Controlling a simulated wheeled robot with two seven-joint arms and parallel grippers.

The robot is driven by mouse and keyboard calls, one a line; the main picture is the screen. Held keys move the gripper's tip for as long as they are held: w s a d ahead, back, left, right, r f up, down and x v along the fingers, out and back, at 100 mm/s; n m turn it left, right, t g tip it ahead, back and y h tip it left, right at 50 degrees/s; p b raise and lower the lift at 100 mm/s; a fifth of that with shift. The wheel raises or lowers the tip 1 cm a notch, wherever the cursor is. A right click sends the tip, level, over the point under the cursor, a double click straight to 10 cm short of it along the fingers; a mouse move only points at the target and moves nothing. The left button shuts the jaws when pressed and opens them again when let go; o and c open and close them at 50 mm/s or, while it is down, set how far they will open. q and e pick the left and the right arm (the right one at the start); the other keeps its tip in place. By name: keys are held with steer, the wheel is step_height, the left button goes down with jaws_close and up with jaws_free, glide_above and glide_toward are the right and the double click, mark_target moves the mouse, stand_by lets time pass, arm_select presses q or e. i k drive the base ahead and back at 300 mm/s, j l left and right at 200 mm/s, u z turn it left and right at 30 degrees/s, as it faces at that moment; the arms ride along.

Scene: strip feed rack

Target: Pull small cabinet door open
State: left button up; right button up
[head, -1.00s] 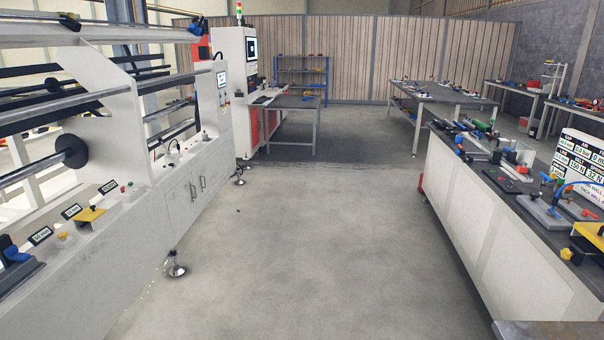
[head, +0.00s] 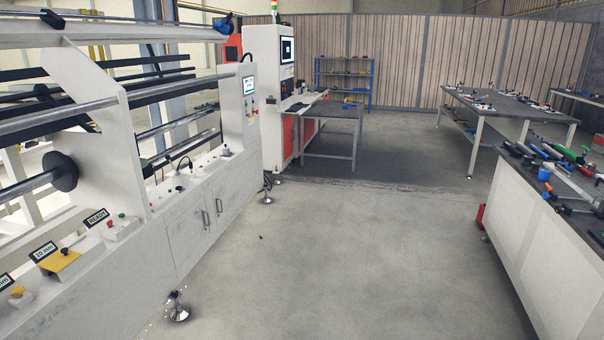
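A small white cabinet with two doors is set low in the side of the long white roller machine, at the left of the head view. The left door (head: 185,242) and the right door (head: 230,208) both look shut. Each has a dark upright handle near the line where they meet: the left handle (head: 206,219) and the right handle (head: 219,207). Neither of my grippers shows in the head view.
Open concrete floor (head: 330,260) lies in front of the doors. The machine's round metal foot (head: 178,309) sticks out below them. A workbench (head: 570,240) with tools stands at the right, and a grey table (head: 335,118) stands ahead.

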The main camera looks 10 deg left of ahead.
mark_target(189, 229)
steer(key=i+j+u, duration=0.1)
steer(key=i+u, duration=0.25)
steer(key=i, duration=0.55)
steer(key=i+l+u, duration=0.15)
steer(key=i+u, duration=0.2)
steer(key=i, duration=0.55)
